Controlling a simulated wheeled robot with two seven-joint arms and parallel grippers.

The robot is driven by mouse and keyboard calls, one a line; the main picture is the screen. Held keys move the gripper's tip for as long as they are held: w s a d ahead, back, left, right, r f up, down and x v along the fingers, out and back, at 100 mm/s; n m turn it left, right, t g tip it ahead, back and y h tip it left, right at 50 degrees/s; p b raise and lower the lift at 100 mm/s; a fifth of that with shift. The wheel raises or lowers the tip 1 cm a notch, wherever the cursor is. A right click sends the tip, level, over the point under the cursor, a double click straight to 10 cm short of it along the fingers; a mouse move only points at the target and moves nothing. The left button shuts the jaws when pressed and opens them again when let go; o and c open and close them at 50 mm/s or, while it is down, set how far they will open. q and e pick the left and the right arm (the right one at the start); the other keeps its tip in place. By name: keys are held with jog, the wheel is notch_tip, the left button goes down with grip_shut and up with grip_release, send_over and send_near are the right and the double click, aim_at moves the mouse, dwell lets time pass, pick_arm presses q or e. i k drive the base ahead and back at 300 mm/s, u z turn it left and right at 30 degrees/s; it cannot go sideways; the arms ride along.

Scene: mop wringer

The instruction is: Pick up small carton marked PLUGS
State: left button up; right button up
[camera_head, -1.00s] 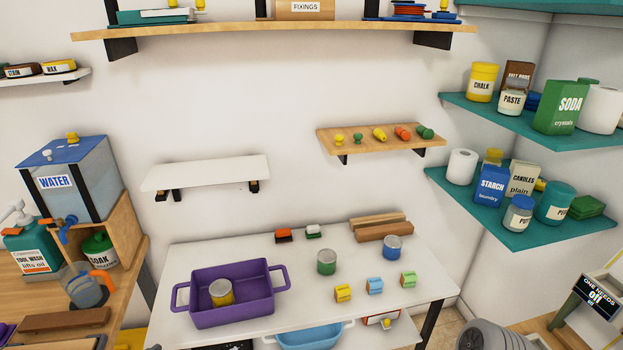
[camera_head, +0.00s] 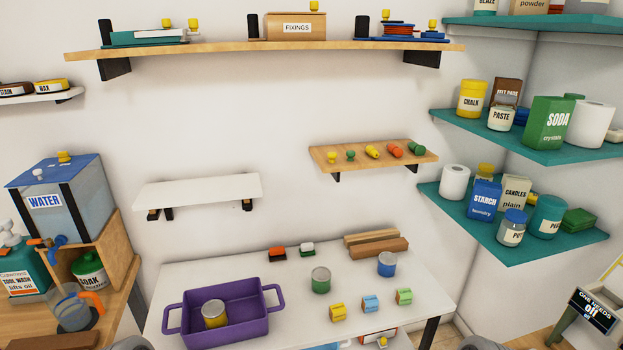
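I see no carton with a readable PLUGS label. A brown carton on the high wooden shelf is marked FIXINGS (camera_head: 297,27). Below the white table, a white and red box (camera_head: 376,337) shows in part at the bottom edge, and I cannot read its label. Neither gripper shows; only grey rounded parts, probably of my arms, show at the bottom edge.
The white table (camera_head: 285,335) holds a purple tub (camera_head: 240,322) with a yellow tin inside, other tins, small coloured blocks and wooden bars. The small white wall shelf (camera_head: 198,191) is bare. Teal corner shelves (camera_head: 505,247) hold several boxes and jars.

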aim_at(370, 304)
jog(key=k, duration=0.5)
jog(key=z, duration=1.25)
jog(key=i, duration=0.95)
jog(key=u, duration=1.6)
